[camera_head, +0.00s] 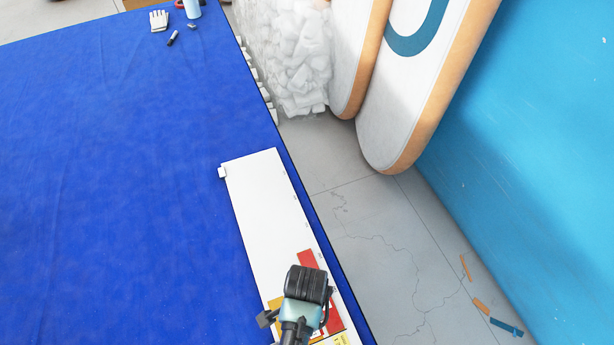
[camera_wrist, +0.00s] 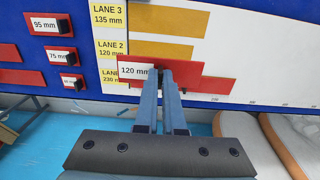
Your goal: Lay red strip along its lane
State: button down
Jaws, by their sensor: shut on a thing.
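My gripper (camera_wrist: 168,78) is shut on a red strip (camera_wrist: 197,70) with a white "120 mm" label at its left end. The strip is over the lower lanes of a white board (camera_wrist: 235,60), roughly parallel to them. A red area (camera_wrist: 220,86) shows just below and right of it; I cannot tell whether it is a lane's colour. Yellow labels read "LANE 3 135 mm" (camera_wrist: 107,15) and "LANE 2 120 mm" (camera_wrist: 111,49); the lowest label, ending "230 mm", is partly hidden. In the head view, my gripper (camera_head: 304,300) hides the strip's middle. Contact with the board is unclear.
Several red strips with black ends and size labels, such as "75 mm" (camera_wrist: 60,55), lie left of the board. The blue table cover (camera_head: 120,180) is mostly clear. Large boards (camera_head: 410,100) stand beyond the right edge.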

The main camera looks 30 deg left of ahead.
jog(key=shift+f+b, duration=2.65)
jog(key=shift+b, duration=0.1)
jog(key=shift+f+b, duration=0.45)
jog(key=shift+f, duration=0.35)
jog(key=shift+f+p, duration=0.3)
jog(key=shift+f, duration=0.25)
jog(key=shift+c, duration=2.3)
grip_release()
jog(key=shift+r+p, duration=3)
jog(key=shift+p, duration=0.2)
